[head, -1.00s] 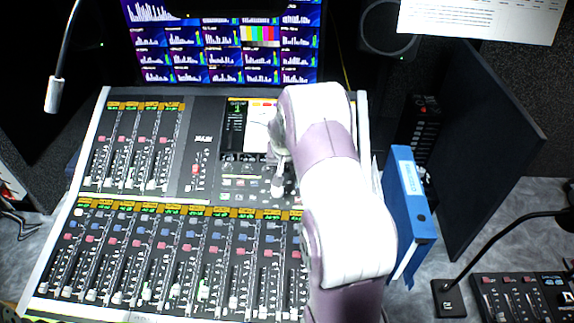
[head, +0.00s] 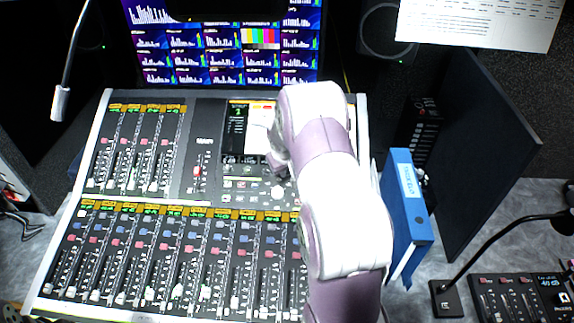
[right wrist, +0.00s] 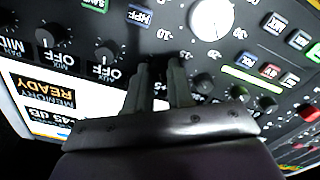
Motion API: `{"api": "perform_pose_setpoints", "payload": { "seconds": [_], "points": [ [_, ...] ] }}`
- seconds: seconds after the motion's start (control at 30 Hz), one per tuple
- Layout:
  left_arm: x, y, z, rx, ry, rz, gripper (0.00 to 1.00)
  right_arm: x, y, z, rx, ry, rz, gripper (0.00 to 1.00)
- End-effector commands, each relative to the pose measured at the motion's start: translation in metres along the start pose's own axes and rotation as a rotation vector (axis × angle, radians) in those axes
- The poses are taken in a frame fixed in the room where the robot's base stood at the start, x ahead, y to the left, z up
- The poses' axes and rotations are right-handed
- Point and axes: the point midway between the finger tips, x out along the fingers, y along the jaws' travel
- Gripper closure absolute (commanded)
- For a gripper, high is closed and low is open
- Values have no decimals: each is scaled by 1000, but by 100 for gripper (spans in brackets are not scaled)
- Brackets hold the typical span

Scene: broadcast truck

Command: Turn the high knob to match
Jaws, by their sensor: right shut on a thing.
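The mixing console (head: 188,199) fills the middle of the head view. My right arm reaches over it, and my right gripper (head: 277,163) is at the right edge of its screen, partly hidden by the arm. In the right wrist view the right gripper (right wrist: 160,80) has its fingers pressed down at the panel, shut on a small knob. That knob is almost hidden between the fingertips, so its label and pointer cannot be read. It lies in line with a row of black knobs (right wrist: 105,50) labelled OFF. My left gripper is not in view.
A blue binder (head: 407,210) stands right of the console, and a gooseneck lamp (head: 66,70) hangs at upper left.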

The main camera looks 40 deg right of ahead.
Motion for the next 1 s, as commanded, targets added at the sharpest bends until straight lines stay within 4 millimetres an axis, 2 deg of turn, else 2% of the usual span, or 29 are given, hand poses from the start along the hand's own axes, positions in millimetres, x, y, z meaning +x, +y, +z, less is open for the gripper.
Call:
{"api": "perform_pose_setpoints", "payload": {
  "seconds": [0.5,1.0],
  "points": [
    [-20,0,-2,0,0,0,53,-2,-1,-1,-392,3,4,100],
    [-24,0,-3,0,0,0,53,-1,-1,-1,-510,4,6,100]
  ]
}}
